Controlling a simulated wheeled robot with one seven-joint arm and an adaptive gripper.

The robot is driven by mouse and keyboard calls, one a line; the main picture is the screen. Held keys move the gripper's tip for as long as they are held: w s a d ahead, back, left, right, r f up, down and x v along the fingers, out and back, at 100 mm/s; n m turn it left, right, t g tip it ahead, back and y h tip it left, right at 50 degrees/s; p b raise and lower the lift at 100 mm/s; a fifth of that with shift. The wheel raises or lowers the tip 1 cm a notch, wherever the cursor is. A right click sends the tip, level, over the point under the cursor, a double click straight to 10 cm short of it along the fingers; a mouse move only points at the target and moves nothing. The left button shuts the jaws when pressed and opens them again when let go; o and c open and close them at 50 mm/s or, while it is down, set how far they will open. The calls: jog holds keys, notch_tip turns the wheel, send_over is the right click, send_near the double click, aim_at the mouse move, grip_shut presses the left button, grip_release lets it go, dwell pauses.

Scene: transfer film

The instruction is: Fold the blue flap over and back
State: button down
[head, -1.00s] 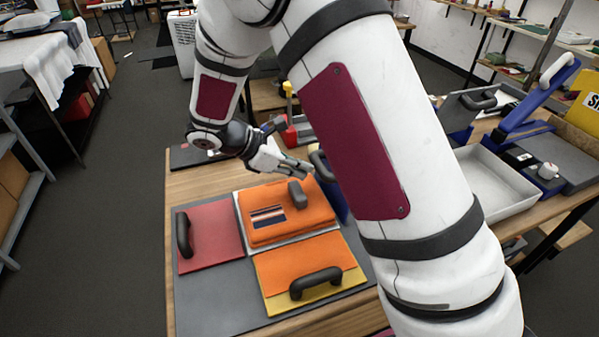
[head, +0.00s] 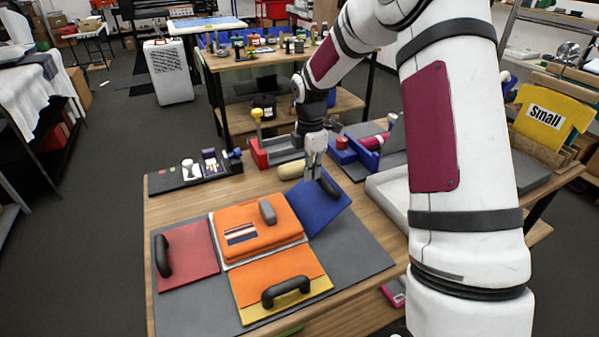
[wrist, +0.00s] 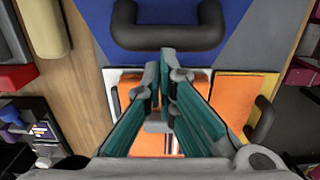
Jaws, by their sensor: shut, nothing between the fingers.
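The blue flap (head: 312,216) lies outward at the back right of the orange folded garment (head: 250,222); I cannot tell whether it is flat or slightly tilted. Its dark handle (head: 328,186) stands up near its outer side. In the wrist view the handle (wrist: 168,38) crosses the blue flap (wrist: 245,45) just beyond my fingertips. My gripper (head: 314,178) points down beside this handle, shut and empty. In the wrist view its teal fingers (wrist: 166,70) close together short of the handle, with no grasp on it.
A red flap (head: 192,258) and a yellow flap (head: 250,312), each with a dark handle, lie left and in front on the grey board (head: 350,268). Bare wood lies at the left.

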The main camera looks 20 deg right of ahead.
aim_at(332, 180)
jog(key=d+f+y, duration=0.1)
jog(key=d, duration=0.1)
jog(key=d+f+y, duration=0.1)
jog(key=d+y, duration=0.1)
jog(key=d+f+y, duration=0.1)
jog(key=d+y, duration=0.1)
jog(key=shift+d+f, duration=0.1)
jog(key=shift+f, duration=0.25)
jog(key=shift+w+d+f+y+b, duration=0.1)
jog(key=shift+d+f+y+b, duration=0.3)
jog(key=shift+f+y+b, duration=0.15)
jog(key=shift+d+f, duration=0.55)
jog(key=shift+f, duration=0.05)
